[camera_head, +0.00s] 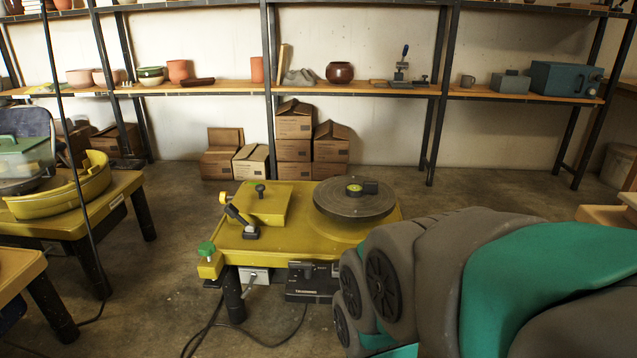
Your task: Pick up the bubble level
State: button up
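A small dark piece with a round yellow-green face, which looks like the bubble level (355,189), lies on the round dark wheel head (338,207). The wheel head sits on the right part of the yellow pottery wheel table (285,240). Nothing touches the level from above. My grey and teal arm fills the lower right of the view, in front of the table's right side. My gripper is not in the picture, so its fingers cannot be seen.
A clamp-like lever (240,215) and a green knob (206,249) stick up at the table's left. Another wheel with a yellow basin (75,200) stands at left. Cardboard boxes (294,145) and shelves with pots are behind. Cables lie on the floor.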

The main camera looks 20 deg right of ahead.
aim_at(352, 190)
jog(key=z, duration=0.15)
jog(key=i+j, duration=0.25)
jog(key=i, duration=0.15)
jog(key=i+j, duration=0.25)
jog(key=i, duration=0.2)
jog(key=i+z, duration=0.1)
jog(key=z, duration=0.3)
jog(key=j+z, duration=0.15)
jog(key=z, duration=0.3)
jog(key=i+j+z, duration=0.1)
jog(key=z, duration=0.3)
jog(key=j+z, duration=0.1)
jog(key=z, duration=0.3)
